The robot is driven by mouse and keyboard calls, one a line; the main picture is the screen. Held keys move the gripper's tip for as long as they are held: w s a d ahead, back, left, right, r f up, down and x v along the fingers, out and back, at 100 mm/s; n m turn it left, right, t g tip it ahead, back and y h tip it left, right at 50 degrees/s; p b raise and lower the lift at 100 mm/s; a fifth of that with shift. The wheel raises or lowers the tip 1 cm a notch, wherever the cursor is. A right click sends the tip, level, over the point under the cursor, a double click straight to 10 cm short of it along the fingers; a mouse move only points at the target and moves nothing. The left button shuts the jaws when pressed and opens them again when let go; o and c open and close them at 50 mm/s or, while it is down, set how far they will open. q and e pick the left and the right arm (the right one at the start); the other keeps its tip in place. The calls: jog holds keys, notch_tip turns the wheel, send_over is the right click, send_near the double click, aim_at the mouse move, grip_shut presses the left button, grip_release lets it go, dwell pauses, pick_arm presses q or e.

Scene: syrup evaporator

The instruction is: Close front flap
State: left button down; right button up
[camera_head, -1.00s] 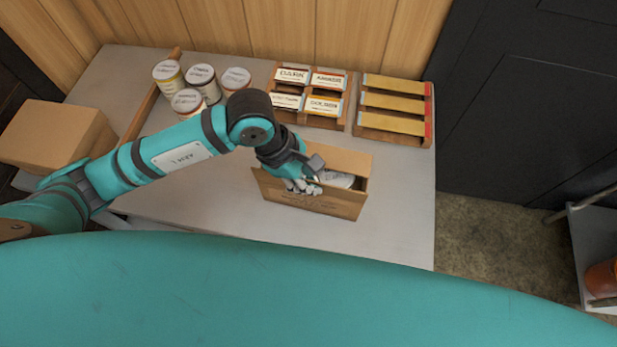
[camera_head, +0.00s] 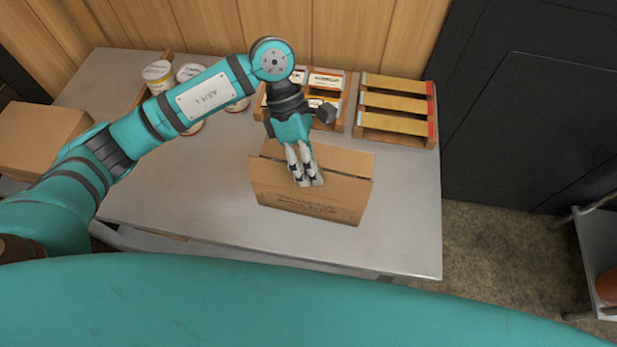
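An open-top cardboard box (camera_head: 308,207) stands on the table, with print on its front side. Its front flap (camera_head: 340,188) lies folded inward over the opening, and the contents are hidden. The back flap (camera_head: 345,161) stands raised behind it. My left gripper (camera_head: 308,181) points down over the box from behind. Its fingers are together with nothing seen between them, and the tips are at the front flap, seemingly touching it. The fingers hide part of the flap. My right gripper is not in view.
Behind the box are a wooden rack of labelled packs (camera_head: 328,82) and a rack of yellow packs (camera_head: 396,102). White tins (camera_head: 158,72) stand at the back left, partly behind my arm. Another cardboard box (camera_head: 42,138) is at the left. The table's right front is clear.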

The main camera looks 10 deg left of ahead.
pick_arm(q)
jog(key=shift+w+f+g+b, duration=0.1)
jog(key=shift+w+g+b, duration=0.2)
jog(key=shift+g+b, duration=0.3)
jog(key=c, duration=1.5)
grip_release()
jog(key=v, duration=1.2)
jog(key=shift+w, duration=0.1)
